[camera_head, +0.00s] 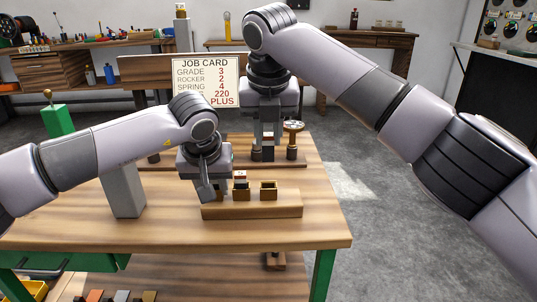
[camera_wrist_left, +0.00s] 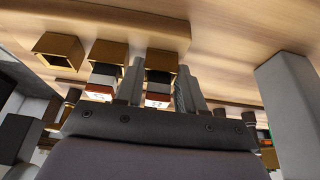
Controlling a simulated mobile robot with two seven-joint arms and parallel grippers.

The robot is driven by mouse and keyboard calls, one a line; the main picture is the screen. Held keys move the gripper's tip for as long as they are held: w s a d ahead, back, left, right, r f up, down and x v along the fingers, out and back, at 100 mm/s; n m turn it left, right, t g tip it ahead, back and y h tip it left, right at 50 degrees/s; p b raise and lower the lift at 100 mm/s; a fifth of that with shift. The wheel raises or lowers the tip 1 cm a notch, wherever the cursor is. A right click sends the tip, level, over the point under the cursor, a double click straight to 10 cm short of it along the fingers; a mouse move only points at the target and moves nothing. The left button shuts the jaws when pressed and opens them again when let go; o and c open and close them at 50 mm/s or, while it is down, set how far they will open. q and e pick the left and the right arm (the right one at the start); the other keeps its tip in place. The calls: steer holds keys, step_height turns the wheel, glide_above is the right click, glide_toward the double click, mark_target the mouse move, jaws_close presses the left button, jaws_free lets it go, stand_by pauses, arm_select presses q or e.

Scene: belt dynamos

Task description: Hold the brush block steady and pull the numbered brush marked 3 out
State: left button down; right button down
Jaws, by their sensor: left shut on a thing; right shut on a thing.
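A long wooden holder (camera_head: 250,211) with three brass boxes lies on the bench, probably the brush block. My left gripper (camera_head: 207,192) is at its left end. In the left wrist view its fingers (camera_wrist_left: 158,90) are shut on a brush (camera_wrist_left: 157,99) with a red and white end, at a brass box (camera_wrist_left: 168,60). Its number is too small to read. A second brush (camera_head: 240,176) stands in the middle box (camera_head: 241,188). The right box (camera_head: 268,190) looks empty. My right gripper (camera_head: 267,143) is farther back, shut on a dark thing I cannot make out.
A job card (camera_head: 206,80) stands behind the arms, reading grade 3. A round brass-topped piece (camera_head: 293,127) stands just right of my right gripper. A grey post (camera_head: 122,190) stands on the left of the bench (camera_head: 310,225). The bench front right is clear.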

mark_target(268, 136)
arm_select(q)
steer(key=shift+a, duration=0.1)
arm_select(e)
steer(key=shift+r, duration=0.7)
steer(key=shift+r, duration=2.25)
arm_select(q)
steer(key=c, duration=0.6)
jaws_free()
steer(key=shift+r, duration=0.1)
